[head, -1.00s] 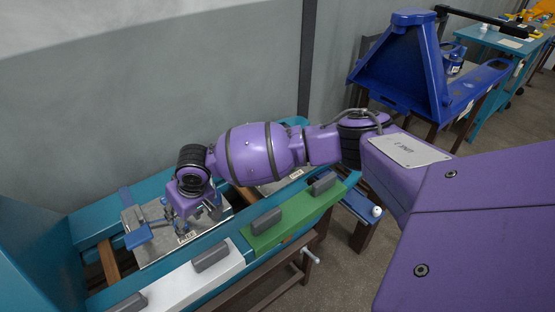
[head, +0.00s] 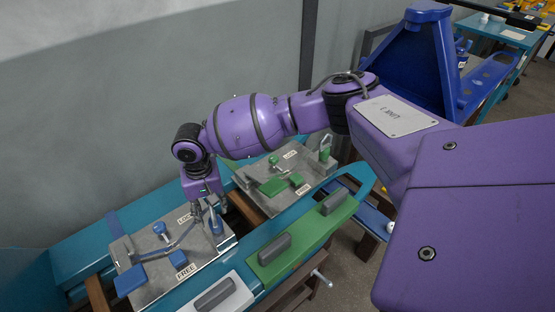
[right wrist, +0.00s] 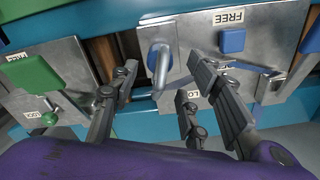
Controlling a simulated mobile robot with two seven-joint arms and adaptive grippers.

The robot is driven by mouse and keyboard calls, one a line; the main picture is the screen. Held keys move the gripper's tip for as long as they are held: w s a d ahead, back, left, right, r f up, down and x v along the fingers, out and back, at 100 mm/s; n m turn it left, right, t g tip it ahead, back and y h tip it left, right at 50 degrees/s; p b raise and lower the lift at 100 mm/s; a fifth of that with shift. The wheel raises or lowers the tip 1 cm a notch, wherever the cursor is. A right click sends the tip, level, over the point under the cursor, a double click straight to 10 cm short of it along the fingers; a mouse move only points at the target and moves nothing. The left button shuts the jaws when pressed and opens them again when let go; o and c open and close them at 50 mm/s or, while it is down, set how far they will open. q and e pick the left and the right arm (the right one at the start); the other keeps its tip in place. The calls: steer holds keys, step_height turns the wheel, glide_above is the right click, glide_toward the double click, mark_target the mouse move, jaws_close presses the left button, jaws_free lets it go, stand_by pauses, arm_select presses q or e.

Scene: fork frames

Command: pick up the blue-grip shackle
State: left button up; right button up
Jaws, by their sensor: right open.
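The blue-grip shackle (head: 215,221) stands at the right end of the blue-marked metal plate (head: 205,255). In the right wrist view it is a metal loop with a blue part (right wrist: 159,64). My right gripper (head: 205,208) points down at it, and its fingers partly hide it in the head view. In the right wrist view the open fingers (right wrist: 160,88) appear on either side of the shackle. I cannot tell whether they touch it. My left gripper is not in view.
The blue-marked plate also bears a blue knob (head: 159,229), a blue block (head: 178,260) and a blue-handled lever (head: 130,281). A green-marked plate (head: 308,168) lies to the right. A green panel (head: 325,222) with grey handles lines the bench front. The grey wall (head: 150,130) stands behind.

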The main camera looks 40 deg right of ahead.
mark_target(216, 218)
steer(key=f, duration=0.2)
steer(key=shift+s+d+f, duration=0.1)
steer(key=shift+d+f, duration=0.15)
steer(key=shift+f, duration=0.05)
steer(key=shift+w+d+f, duration=0.1)
steer(key=shift+w+f, duration=0.1)
steer(key=shift+f, duration=1.3)
steer(key=c, duration=0.6)
jaws_close()
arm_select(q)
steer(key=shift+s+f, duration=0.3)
